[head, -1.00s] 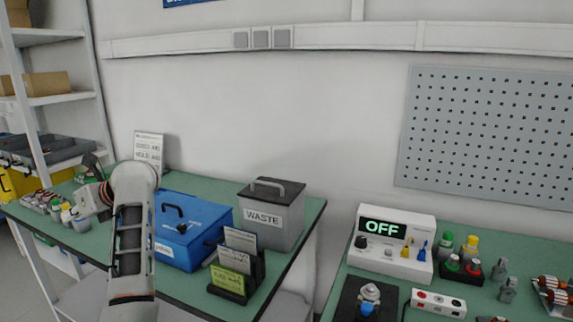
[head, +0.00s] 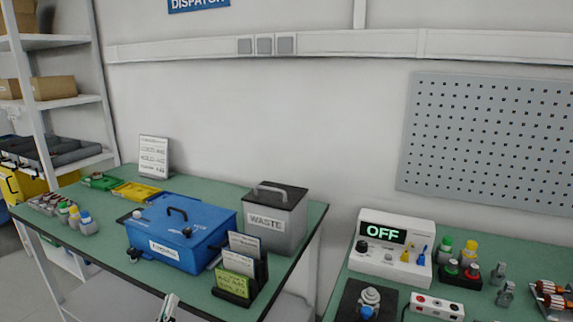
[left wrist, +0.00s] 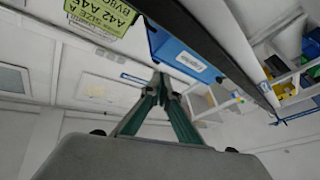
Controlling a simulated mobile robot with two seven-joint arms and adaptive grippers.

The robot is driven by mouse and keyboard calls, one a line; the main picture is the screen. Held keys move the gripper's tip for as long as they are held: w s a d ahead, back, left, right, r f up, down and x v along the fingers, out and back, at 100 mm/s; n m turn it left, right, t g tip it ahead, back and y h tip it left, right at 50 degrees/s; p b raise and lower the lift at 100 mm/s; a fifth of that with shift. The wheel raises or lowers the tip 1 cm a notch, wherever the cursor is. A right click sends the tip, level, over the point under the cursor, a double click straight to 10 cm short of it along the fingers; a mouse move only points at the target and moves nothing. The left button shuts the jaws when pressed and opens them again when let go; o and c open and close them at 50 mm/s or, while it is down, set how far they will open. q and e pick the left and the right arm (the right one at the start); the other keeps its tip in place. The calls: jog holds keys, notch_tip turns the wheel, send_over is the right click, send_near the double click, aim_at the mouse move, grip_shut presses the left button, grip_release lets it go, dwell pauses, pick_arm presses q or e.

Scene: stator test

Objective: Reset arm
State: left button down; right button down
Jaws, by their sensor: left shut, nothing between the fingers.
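My left gripper (head: 168,308) shows only as a small tip at the bottom edge of the head view, in front of the left table. In the left wrist view its green fingers (left wrist: 160,82) come together and are shut, with nothing between them. Beyond them, the blue box (left wrist: 183,55) and a green card (left wrist: 105,14) at the table edge appear at a steep tilt. The rest of my left arm is out of the head view. My right gripper is in neither view.
On the left table stand the blue lidded box (head: 190,245), grey waste bin (head: 275,215), card holder (head: 240,285), yellow tray (head: 136,192) and several small bottles (head: 75,215). The right table holds a tester reading OFF (head: 392,248). A gap separates the tables.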

pick_arm(q)
jog(key=s+d+f+m+g+h, duration=0.1)
jog(key=s+d+f+m+g, duration=0.1)
jog(key=s+f, duration=0.6)
jog(key=s+d+f+m+g+h, duration=0.1)
jog(key=s+d+f+m+g, duration=0.2)
jog(key=s+f+m+g, duration=0.2)
jog(key=s+d+f+m+g+h, duration=0.1)
jog(key=s+d+f+m+g, duration=0.2)
jog(key=s+f, duration=0.8)
jog(key=shift+s+d+f+m+p, duration=0.15)
jog(key=shift+d+f+m+p, duration=0.1)
jog(key=shift+m+p, duration=0.1)
